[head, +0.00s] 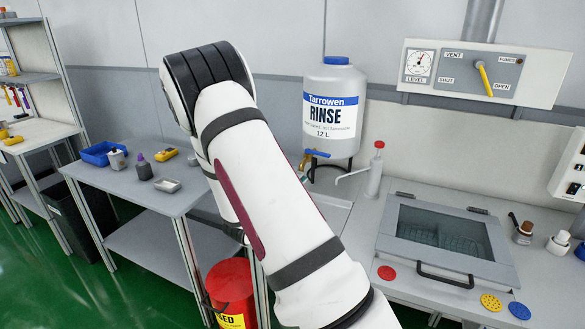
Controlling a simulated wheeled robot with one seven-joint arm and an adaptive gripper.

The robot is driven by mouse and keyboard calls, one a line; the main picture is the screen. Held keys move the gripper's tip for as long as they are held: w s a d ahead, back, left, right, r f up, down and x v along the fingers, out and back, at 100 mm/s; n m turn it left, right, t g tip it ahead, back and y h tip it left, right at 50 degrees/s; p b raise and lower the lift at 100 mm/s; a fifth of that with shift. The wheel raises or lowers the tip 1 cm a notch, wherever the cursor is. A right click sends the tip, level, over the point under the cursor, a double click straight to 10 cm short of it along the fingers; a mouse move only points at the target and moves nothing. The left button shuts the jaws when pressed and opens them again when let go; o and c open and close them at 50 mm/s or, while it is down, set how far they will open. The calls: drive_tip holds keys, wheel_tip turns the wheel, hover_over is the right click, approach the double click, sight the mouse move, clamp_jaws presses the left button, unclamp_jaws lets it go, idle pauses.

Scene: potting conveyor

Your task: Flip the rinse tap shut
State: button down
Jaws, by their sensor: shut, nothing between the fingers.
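The rinse tap (305,161) sits low on the front of the white Tarrowen RINSE jug (333,95). My arm crosses the middle of the view, passing just left of and in front of the tap. It hides part of the area below the tap. The far end of my arm folds down behind its nearer link, and my gripper's fingers are hidden there. I cannot see whether anything touches the lever.
A red-topped pump dispenser (375,170) stands right of the tap. A lidded sink box (445,232) is on the right bench. A left table (150,200) holds a blue bin (101,153) and small bottles. A red bucket (231,288) stands below.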

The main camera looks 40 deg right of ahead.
sight(317, 153)
drive_tip(key=x, duration=1.3)
drive_tip(key=shift+d+p, duration=0.3)
drive_tip(key=shift+p, duration=0.1)
drive_tip(key=shift+w, duration=0.15)
